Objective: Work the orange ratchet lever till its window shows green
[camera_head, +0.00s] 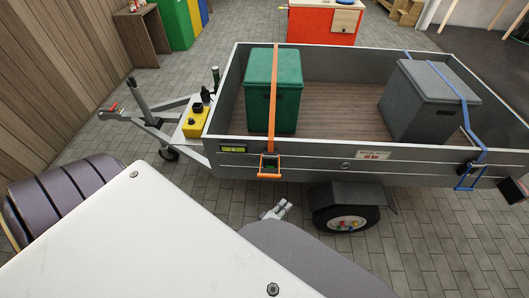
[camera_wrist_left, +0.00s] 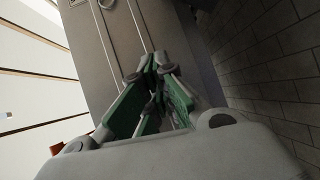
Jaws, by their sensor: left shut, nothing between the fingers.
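The orange ratchet lever (camera_head: 269,168) hangs on the near side wall of the grey trailer (camera_head: 330,155), at the lower end of the orange strap (camera_head: 274,95). That strap runs over the green box (camera_head: 288,103). The lever's window is too small to read for colour. My left gripper (camera_head: 282,206) is below the lever, slightly right of it, and apart from it. Its green fingers (camera_wrist_left: 152,72) are shut and empty in the left wrist view, with the grey wall behind them. My right gripper is not in view.
A grey box (camera_head: 425,100) sits under a blue strap (camera_head: 440,75) with a blue ratchet (camera_head: 467,177) at the right. A wheel (camera_head: 345,218) and its mudguard (camera_head: 366,195) stand right of my left gripper. A yellow box (camera_head: 195,121) sits on the drawbar.

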